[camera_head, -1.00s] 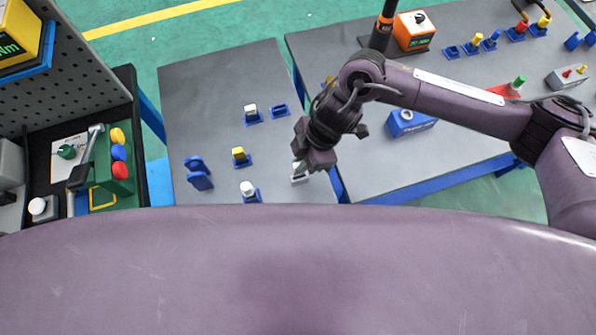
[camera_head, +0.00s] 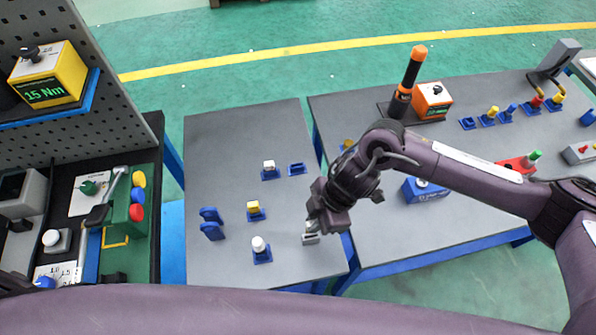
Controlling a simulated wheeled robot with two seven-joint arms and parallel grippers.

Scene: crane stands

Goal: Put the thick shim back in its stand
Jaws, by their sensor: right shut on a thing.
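My right gripper (camera_head: 311,230) is low over the right front part of the near grey table. It is shut on a small grey piece (camera_head: 311,240), mostly hidden by the fingers; it may be the thick shim, but its shape is unclear. I cannot tell whether the piece touches the table. An empty-looking blue stand (camera_head: 297,169) sits farther back on the same table, behind the gripper. Left of it, a blue stand holds a white-topped piece (camera_head: 269,166). My left gripper is not in view.
Left of the gripper are a yellow-topped piece (camera_head: 254,207) and a white-knobbed piece (camera_head: 259,244) in blue stands, and upright blue plates (camera_head: 211,223). A blue box (camera_head: 425,190) stands on the right table (camera_head: 450,215). The near table's back left is clear.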

